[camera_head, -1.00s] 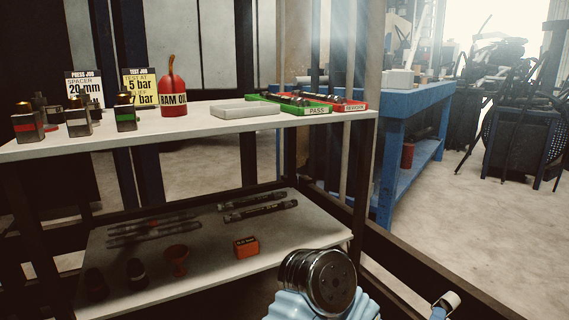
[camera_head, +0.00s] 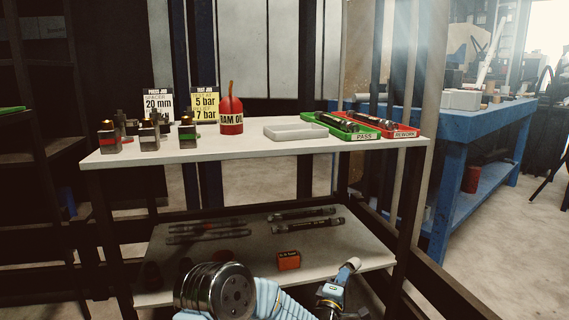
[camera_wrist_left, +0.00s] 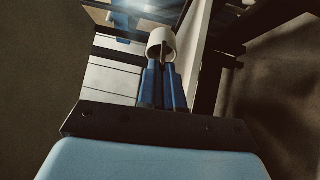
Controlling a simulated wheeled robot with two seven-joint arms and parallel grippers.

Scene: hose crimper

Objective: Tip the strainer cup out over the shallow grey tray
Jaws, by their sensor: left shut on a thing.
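The shallow grey tray (camera_head: 296,131) sits on the upper shelf, left of the green and red trays; it looks empty. My left gripper (camera_head: 340,285) is low at the front, below and right of the tray, in front of the lower shelf. It is shut on the pale strainer cup (camera_head: 349,267), which looks tilted. In the left wrist view the cup (camera_wrist_left: 161,43) sits at the tips of the blue fingers (camera_wrist_left: 162,75). Its inside and contents cannot be seen. My right gripper is not in view.
The upper shelf (camera_head: 260,147) also holds the red RAM OIL bottle (camera_head: 231,113), small metal blocks, sign cards, the green PASS tray (camera_head: 345,127) and red REWORK tray (camera_head: 402,131). The lower shelf carries rods and an orange box (camera_head: 289,260). A blue bench (camera_head: 450,125) stands right.

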